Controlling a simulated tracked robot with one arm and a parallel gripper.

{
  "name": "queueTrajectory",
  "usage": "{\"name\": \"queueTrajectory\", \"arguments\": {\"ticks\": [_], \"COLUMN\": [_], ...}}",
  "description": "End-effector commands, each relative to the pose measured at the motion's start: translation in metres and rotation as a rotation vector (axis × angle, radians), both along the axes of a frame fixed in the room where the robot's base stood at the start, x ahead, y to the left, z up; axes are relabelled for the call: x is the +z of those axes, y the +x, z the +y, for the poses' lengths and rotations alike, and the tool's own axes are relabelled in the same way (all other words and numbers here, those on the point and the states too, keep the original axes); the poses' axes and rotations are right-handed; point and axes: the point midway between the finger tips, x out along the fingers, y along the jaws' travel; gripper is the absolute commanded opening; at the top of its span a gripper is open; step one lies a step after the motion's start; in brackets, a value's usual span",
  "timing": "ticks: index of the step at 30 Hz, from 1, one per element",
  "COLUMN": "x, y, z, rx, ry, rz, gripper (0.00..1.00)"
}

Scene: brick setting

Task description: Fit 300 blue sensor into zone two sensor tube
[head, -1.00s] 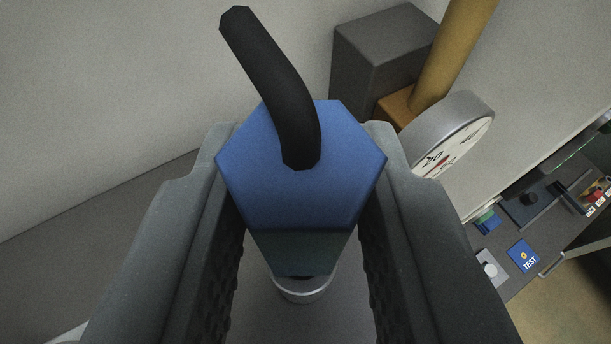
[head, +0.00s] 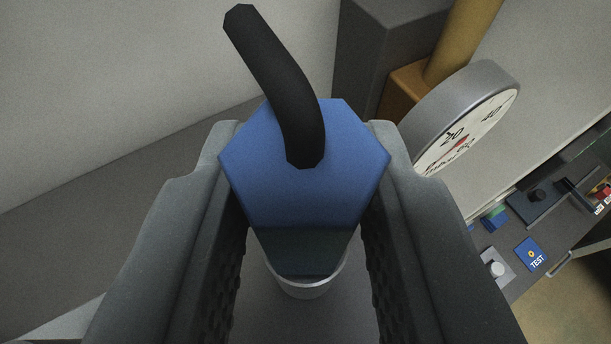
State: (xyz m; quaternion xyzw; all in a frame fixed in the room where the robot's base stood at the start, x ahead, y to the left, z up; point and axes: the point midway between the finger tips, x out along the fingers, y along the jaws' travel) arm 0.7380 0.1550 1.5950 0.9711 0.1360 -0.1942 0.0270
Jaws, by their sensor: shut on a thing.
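The blue sensor (head: 304,190) has a hexagonal blue head with a thick black cable (head: 284,90) curving up and left from it. My gripper (head: 305,180) is shut on the blue sensor, with one dark grey finger at each side of it. A round tube with a pale metal rim (head: 308,288) shows just below the sensor, partly hidden by it. I cannot tell whether the sensor's lower end is inside the tube or above it.
A round dial gauge (head: 468,115) stands close to the right finger. Behind it are a brown-yellow pipe (head: 462,40) and a dark grey box (head: 375,50). A panel with a blue TEST label (head: 531,255) lies at the lower right.

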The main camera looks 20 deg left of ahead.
Motion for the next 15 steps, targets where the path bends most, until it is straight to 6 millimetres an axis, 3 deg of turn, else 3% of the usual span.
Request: {"name": "queueTrajectory", "arguments": {"ticks": [14, 15], "x": [-0.012, -0.012], "y": [0.0, 0.0], "z": [0.0, 0.0], "rx": [0.0, 0.0], "ry": [0.001, 0.001], "rz": [-0.002, -0.003], "gripper": [0.02, 0.28]}}
